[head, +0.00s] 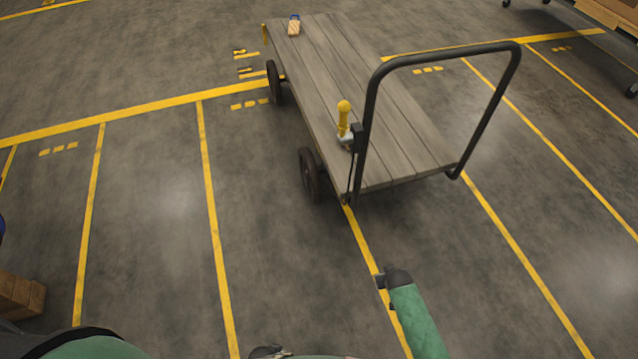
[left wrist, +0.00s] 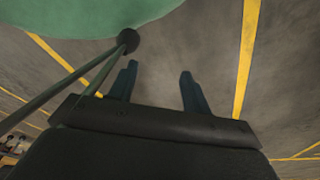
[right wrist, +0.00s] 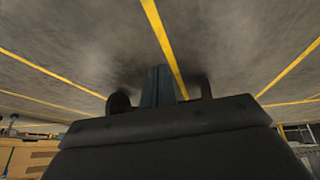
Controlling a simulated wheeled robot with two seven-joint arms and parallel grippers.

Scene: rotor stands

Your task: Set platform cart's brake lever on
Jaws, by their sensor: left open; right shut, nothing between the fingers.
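The platform cart (head: 405,140) stands ahead of me in the head view, with a grey plank deck, dark wheels and a black tube handle (head: 445,50) at its near end. The brake lever (head: 344,112), with a yellow grip, stands roughly upright on a small bracket beside the handle's left post. My right gripper (head: 381,281) is in front of the cart, low in the head view and well apart from the lever. In the right wrist view its fingers (right wrist: 158,86) are together and empty. My left gripper (left wrist: 158,88) is open and empty over the floor in the left wrist view.
A small wood block with a blue top (head: 294,26) sits on the deck's far end. Brown boxes (head: 20,294) are at the lower left, and a wheeled wooden unit (head: 610,14) is at the upper right. The yellow-lined floor before the cart is clear.

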